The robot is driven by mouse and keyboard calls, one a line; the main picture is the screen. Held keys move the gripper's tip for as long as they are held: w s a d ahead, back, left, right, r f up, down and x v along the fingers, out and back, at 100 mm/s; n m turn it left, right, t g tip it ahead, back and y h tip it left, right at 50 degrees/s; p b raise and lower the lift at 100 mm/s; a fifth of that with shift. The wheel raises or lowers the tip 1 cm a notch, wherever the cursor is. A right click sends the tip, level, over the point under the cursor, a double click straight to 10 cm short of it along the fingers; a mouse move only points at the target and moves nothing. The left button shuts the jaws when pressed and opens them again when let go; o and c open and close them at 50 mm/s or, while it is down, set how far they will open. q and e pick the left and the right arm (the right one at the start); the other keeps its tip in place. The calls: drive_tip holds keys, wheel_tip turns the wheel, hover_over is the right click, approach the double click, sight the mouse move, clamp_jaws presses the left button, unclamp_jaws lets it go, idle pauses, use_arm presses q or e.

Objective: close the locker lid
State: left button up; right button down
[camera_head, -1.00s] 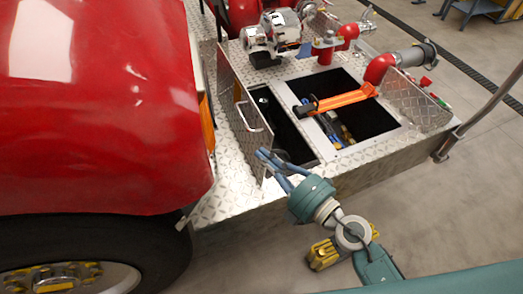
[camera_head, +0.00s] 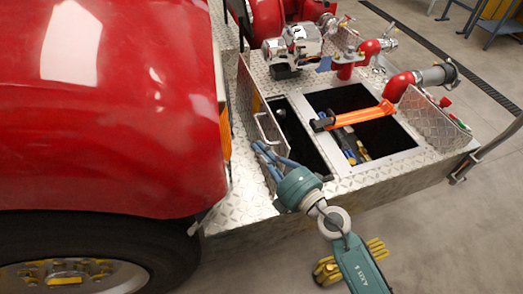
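The locker lid (camera_head: 250,97) is a diamond-plate panel with a silver bar handle (camera_head: 262,129). It stands raised along the left side of a narrow dark locker opening (camera_head: 292,125). My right gripper (camera_head: 259,150) is at the near end of the lid, just below the handle. Its two blue-grey fingers are spread apart with nothing seen between them. Whether a finger touches the lid or handle I cannot tell. My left gripper is not in view.
A wider opening (camera_head: 373,142) holds tools, with an orange bar (camera_head: 360,116) across it. Red pipe fittings (camera_head: 397,85) and another raised plate (camera_head: 432,115) stand at the right. The red truck body (camera_head: 110,110) fills the left. A yellow object (camera_head: 326,270) is partly hidden by my arm.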

drive_tip(key=w+d+f+m+t+b, duration=0.1)
drive_tip(key=w+d+f+m+b, duration=0.1)
drive_tip(key=d+m+b, duration=0.2)
drive_tip(key=w+d+f+m+t+b, duration=0.2)
drive_tip(key=d+f+m+b, duration=0.1)
drive_tip(key=d, duration=0.6)
drive_tip(key=w+d+f+m+t+b, duration=0.1)
drive_tip(key=w+d+f+m+b, duration=0.1)
drive_tip(key=d+m+b, duration=0.4)
drive_tip(key=shift+w+d+f+t+h, duration=0.3)
drive_tip(key=shift+d+f+h, duration=0.1)
drive_tip(key=shift+d+f, duration=0.3)
drive_tip(key=shift+a, duration=0.1)
